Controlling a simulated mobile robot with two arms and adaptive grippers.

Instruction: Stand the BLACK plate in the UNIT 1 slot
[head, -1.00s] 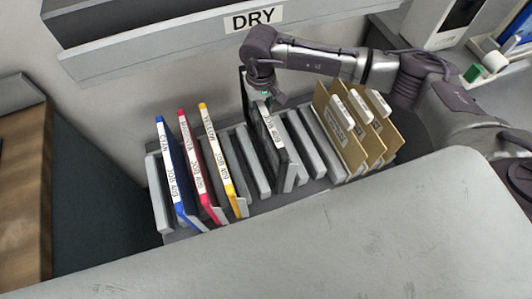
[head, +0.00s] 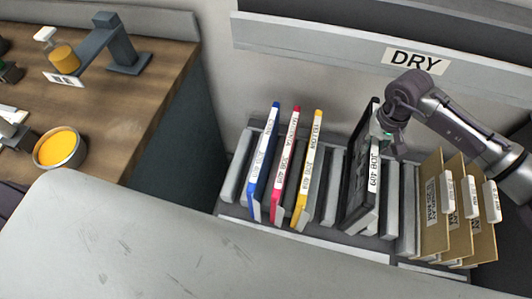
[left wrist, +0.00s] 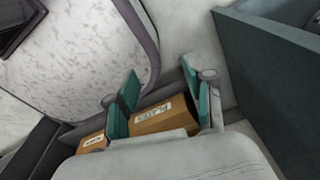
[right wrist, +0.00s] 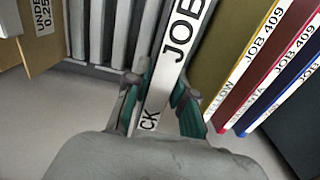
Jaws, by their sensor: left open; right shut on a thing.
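The black plate (head: 358,178) stands in the grey slotted rack, leaning a little, with a white edge label reading JOB 409. My right gripper (head: 388,136) is at its upper edge; in the right wrist view this gripper (right wrist: 158,92) is shut on the labelled edge of the black plate (right wrist: 180,50). My left gripper (left wrist: 160,90) shows only in the left wrist view, open and empty, with a cardboard box (left wrist: 165,120) seen between and beyond its fingers. I cannot make out a UNIT 1 label in any view.
Blue (head: 263,165), red (head: 286,160) and yellow (head: 309,172) plates stand left of the black one. Brown folders (head: 432,215) stand to its right. A DRY shelf (head: 330,52) hangs above. A wooden bench (head: 110,110) with a yellow pot (head: 60,148) is at left.

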